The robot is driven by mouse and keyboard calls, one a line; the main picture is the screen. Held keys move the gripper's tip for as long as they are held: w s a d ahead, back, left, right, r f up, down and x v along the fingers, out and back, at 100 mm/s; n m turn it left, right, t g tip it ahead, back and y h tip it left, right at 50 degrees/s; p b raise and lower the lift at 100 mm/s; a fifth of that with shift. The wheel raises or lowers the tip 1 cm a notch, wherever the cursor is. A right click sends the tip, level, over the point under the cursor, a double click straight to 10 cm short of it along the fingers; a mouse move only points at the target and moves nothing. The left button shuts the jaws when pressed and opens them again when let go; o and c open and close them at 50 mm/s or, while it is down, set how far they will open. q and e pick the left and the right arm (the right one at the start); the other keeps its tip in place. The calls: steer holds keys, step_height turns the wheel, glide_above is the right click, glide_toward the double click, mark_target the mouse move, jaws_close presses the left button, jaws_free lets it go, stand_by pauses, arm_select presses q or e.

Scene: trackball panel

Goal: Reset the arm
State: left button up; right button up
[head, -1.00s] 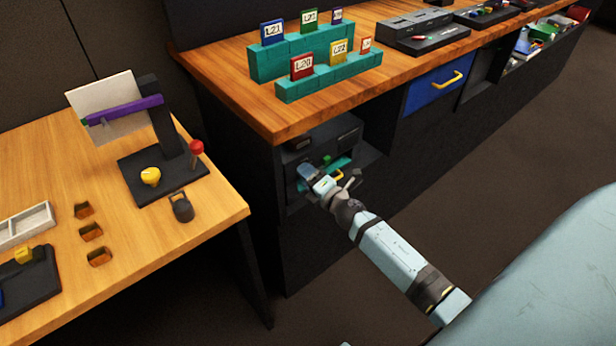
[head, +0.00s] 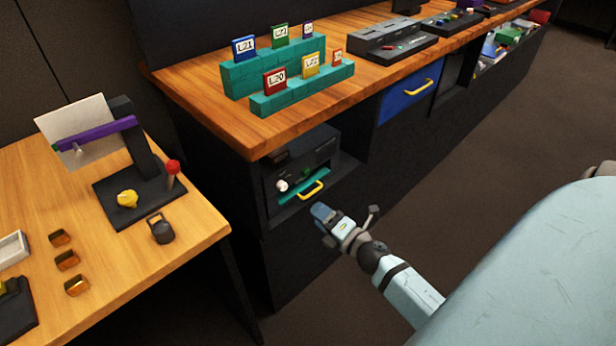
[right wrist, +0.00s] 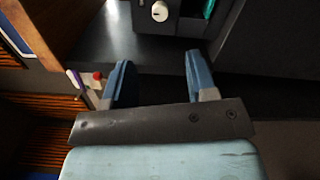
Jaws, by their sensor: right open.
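My right gripper (head: 322,214) is in front of the dark cabinet, below and to the right of the recess with the black device. Its two blue fingers (right wrist: 158,80) stand apart with nothing between them in the right wrist view. The black device (head: 300,165) sits in the recess and has a teal flap or panel with a yellow handle (head: 311,190) and a white knob (head: 282,186). The knob also shows at the top of the right wrist view (right wrist: 160,11). The gripper is apart from the handle. My left gripper is not in view.
The left table (head: 190,235) holds a black stand with a purple bar (head: 100,133), a red-topped lever (head: 173,168) and a black weight (head: 162,229). The wooden counter (head: 200,95) carries teal steps with labelled cards (head: 288,70). A blue drawer (head: 405,100) is shut. Floor at right is clear.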

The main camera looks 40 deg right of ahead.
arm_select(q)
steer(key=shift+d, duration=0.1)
arm_select(e)
steer(key=shift+s, duration=0.55)
steer(key=s+a+r+m+g+y, duration=0.25)
steer(key=s+a+m, duration=0.25)
steer(key=a+m, duration=0.55)
steer(key=s+a+r+m+g+y, duration=0.25)
steer(key=s+a+m, duration=0.35)
steer(key=a+m, duration=0.45)
arm_select(q)
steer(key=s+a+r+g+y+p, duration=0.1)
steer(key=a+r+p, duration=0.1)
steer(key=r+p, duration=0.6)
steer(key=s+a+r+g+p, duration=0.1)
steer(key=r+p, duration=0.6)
steer(key=p, duration=1.6)
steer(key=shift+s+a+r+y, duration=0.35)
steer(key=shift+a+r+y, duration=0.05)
arm_select(e)
steer(key=s+d+r+n+g+h, duration=0.2)
steer(key=d+r+h, duration=0.1)
steer(key=r, duration=1.2)
steer(key=shift+r, duration=0.25)
steer(key=shift+s, duration=0.1)
